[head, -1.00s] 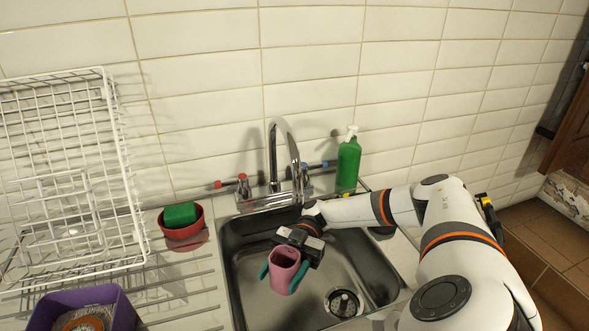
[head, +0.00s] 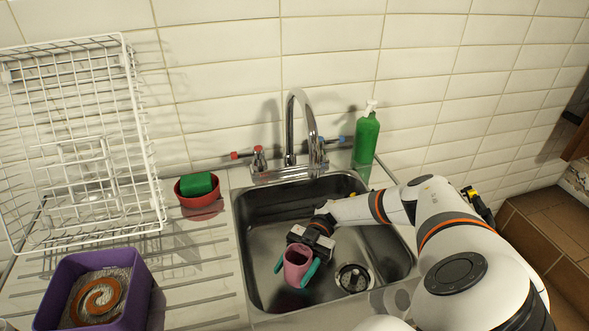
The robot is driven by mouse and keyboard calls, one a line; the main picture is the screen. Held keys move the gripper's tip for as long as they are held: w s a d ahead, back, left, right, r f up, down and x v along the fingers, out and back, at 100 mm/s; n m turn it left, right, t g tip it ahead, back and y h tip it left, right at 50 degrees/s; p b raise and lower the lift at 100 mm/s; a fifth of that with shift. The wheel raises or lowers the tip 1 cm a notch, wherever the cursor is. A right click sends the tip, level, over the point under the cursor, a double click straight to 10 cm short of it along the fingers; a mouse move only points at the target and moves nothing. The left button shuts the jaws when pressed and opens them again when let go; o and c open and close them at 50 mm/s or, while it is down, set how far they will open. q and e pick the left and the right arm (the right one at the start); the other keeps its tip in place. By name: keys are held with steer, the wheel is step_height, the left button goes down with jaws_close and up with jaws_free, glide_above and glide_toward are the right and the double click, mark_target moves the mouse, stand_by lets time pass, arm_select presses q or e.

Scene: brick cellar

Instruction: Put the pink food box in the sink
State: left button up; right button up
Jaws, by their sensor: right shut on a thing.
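The pink food box (head: 297,268) looks like a small open-topped pink container. My right gripper (head: 298,267) is shut on it, with a green finger on each side. The gripper and box are over the basin of the steel sink (head: 262,284), left of the drain. I cannot tell whether the box touches the sink floor. My left gripper is not in view.
A chrome tap (head: 291,135) stands behind the sink, with a green bottle (head: 366,142) to its right. A red bowl with a green sponge (head: 196,184), a white wire rack (head: 80,150) and a purple box (head: 95,290) are to the left.

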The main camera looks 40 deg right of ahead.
mark_target(303, 255)
steer(key=shift+f+b, duration=0.4)
steer(key=shift+f, duration=0.15)
steer(key=o, duration=1.1)
steer(key=shift+r, duration=0.15)
steer(key=shift+r+p, duration=0.3)
steer(key=shift+p, duration=0.15)
steer(key=shift+r+p, duration=0.5)
steer(key=shift+r, duration=0.05)
steer(key=shift+w+d+f+b, duration=0.35)
steer(key=shift+d+f+b, duration=0.25)
steer(key=shift+d+b, duration=0.35)
steer(key=b+v, duration=0.2)
steer(key=v, duration=0.3)
steer(key=shift+b, duration=0.35)
steer(key=shift+d+r, duration=0.25)
